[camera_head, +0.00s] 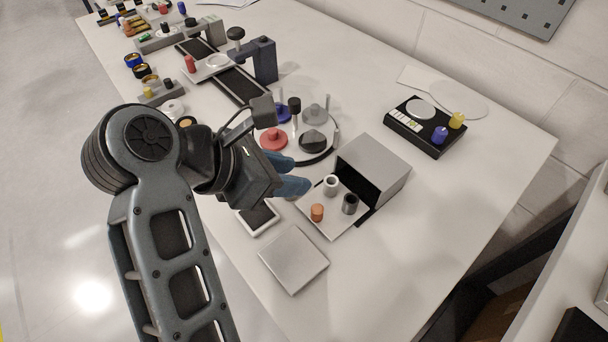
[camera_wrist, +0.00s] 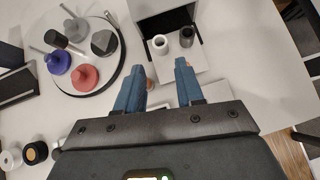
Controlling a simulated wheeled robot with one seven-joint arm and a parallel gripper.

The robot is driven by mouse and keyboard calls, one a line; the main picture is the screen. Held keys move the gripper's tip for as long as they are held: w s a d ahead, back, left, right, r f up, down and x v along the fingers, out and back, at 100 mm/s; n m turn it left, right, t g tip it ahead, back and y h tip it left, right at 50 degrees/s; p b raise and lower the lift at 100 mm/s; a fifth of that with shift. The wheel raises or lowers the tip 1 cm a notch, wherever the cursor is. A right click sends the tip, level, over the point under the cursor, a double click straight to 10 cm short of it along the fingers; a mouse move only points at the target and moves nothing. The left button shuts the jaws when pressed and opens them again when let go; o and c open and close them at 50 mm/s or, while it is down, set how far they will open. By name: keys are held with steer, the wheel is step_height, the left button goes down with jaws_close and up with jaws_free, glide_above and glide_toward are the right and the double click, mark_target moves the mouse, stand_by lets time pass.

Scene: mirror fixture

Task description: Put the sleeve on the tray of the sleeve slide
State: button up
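The sleeve slide is a grey box (camera_head: 374,168) with an open front and a flat tray (camera_head: 333,228) extending from it. On the tray stand a white sleeve (camera_head: 331,185), a dark grey sleeve (camera_head: 350,204) and a copper-coloured cylinder (camera_head: 317,212). The wrist view shows the white sleeve (camera_wrist: 160,44) and dark sleeve (camera_wrist: 186,37) upright; the copper one is mostly hidden by the fingers. My gripper (camera_head: 300,174) has blue fingers and hovers at the left side of the tray.
A round carousel (camera_head: 318,157) with red, blue and grey knobbed pieces stands just behind my gripper. A grey square plate (camera_head: 292,259) and a white-framed pad (camera_head: 258,218) lie at the front. A black scale (camera_head: 424,128) with weights is at right. The table's right front is clear.

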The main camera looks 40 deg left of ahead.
steer(key=shift+s+a+r, duration=0.1)
steer(key=shift+s+r, duration=0.15)
